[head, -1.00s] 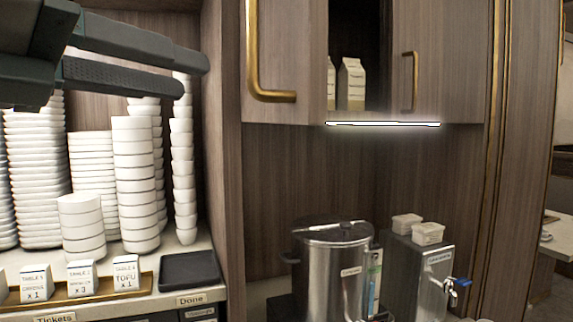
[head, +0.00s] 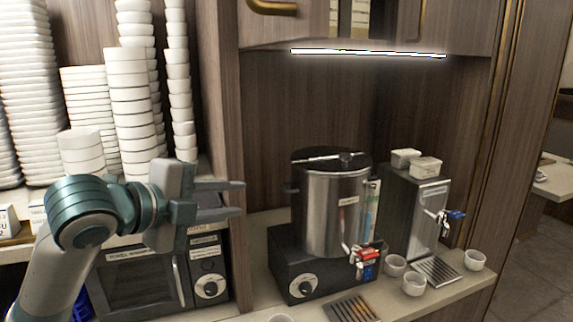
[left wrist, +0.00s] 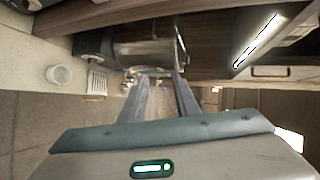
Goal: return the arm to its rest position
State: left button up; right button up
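My left gripper (head: 236,197) is in the head view at lower left, in front of the shelf and the microwave, pointing right. Its two fingers are apart with nothing between them. In the left wrist view the same gripper (left wrist: 160,82) shows two separate, empty fingers pointing toward the steel urn. My left arm comes up from the bottom left corner. My right gripper is in neither view.
A steel urn (head: 333,215) stands on the counter right of my gripper, with a dispenser (head: 402,205) beyond it. Small white cups (head: 413,283) stand near the front edge. Tall bowl stacks (head: 128,95) fill the left shelf. A microwave (head: 135,280) is below.

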pick_arm(q)
jog(key=s+a+f+n+g+y, duration=0.15)
jog(key=f+n, duration=0.25)
jog(key=f, duration=0.7)
jog(key=s+a+f+n+y, duration=0.1)
jog(key=s+f+n, duration=0.3)
jog(key=f, duration=0.7)
jog(key=s+a+f+n+g+y, duration=0.15)
jog(key=f+n, duration=0.35)
jog(key=f, duration=0.6)
jog(key=s+a+f+n+g+y, duration=0.1)
jog(key=s+a+f+n+g, duration=0.15)
jog(key=s+f, duration=0.55)
jog(key=s+a+f+n+g+y, duration=0.1)
jog(key=s+a+f+n+y, duration=0.2)
jog(key=s+f, duration=0.5)
jog(key=s+a+f+n+g, duration=0.25)
jog(key=s+f+n, duration=0.25)
jog(key=s, duration=0.6)
notch_tip(320, 180, down, 28)
jog(key=s+b, duration=0.1)
jog(key=s+a+f+g+b, duration=0.1)
jog(key=s+a+f, duration=0.2)
jog(key=s+f, duration=1.5)
jog(key=shift+s+a+f+m+g+y, duration=0.15)
jog(key=shift+s+f+m+g+y, duration=0.25)
jog(key=shift+f, duration=0.55)
